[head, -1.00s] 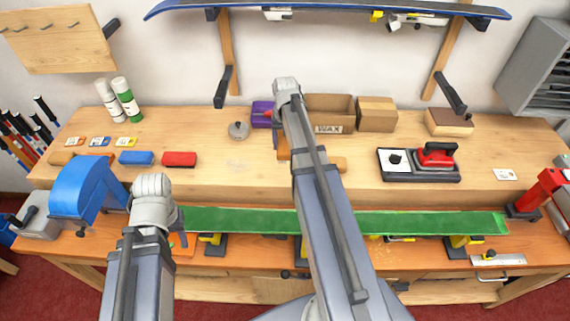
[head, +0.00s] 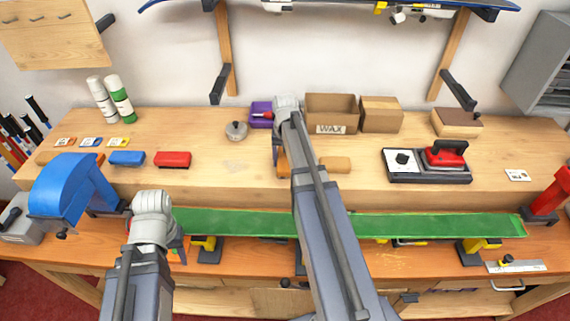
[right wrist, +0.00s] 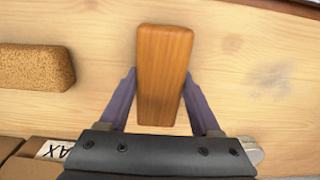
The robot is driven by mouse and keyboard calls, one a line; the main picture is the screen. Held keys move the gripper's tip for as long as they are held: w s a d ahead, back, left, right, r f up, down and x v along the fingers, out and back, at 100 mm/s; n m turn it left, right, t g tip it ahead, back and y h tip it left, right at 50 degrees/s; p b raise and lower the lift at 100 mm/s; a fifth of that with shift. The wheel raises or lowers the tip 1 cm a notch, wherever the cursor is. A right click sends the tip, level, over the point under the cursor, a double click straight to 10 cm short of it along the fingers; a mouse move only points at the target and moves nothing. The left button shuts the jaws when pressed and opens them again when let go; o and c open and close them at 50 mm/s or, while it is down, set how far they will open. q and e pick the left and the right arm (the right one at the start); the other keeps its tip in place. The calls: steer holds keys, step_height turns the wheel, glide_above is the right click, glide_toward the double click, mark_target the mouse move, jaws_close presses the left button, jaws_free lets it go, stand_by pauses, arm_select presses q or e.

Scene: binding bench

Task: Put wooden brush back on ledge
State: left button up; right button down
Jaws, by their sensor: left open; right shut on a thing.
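The wooden brush (right wrist: 163,75) is a plain brown block between the two fingers of my right gripper (right wrist: 163,100), which is shut on it. In the head view a sliver of the brush (head: 283,165) shows beside my right arm, which hides the rest. It is over the pale wooden ledge (head: 235,180), left of a cork block (head: 335,164); I cannot tell whether it touches the wood. My left gripper (head: 180,243) is open, low at the front left near the green ski base, mostly hidden by its own wrist.
The cork block also shows in the right wrist view (right wrist: 37,67). Behind stand a WAX box (head: 331,112), a purple box (head: 261,114) and a round tin (head: 236,131). Blue (head: 127,158) and red (head: 173,159) blocks lie left, an iron (head: 445,155) right. A green ski (head: 420,225) runs along the front.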

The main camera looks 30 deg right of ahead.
mark_target(285, 158)
steer(key=shift+r, duration=0.1)
steer(key=shift+c, duration=0.5)
jaws_free()
step_height(285, 158, up, 12)
steer(key=p, duration=1.2)
steer(key=s+a+n, duration=0.5)
steer(key=s+a, duration=0.3)
steer(key=a, duration=0.7)
steer(key=s+a+n+h, duration=0.1)
steer(key=s+a+n, duration=0.4)
steer(key=a, duration=1)
steer(key=s, duration=0.3)
steer(key=shift+s+a, duration=0.2)
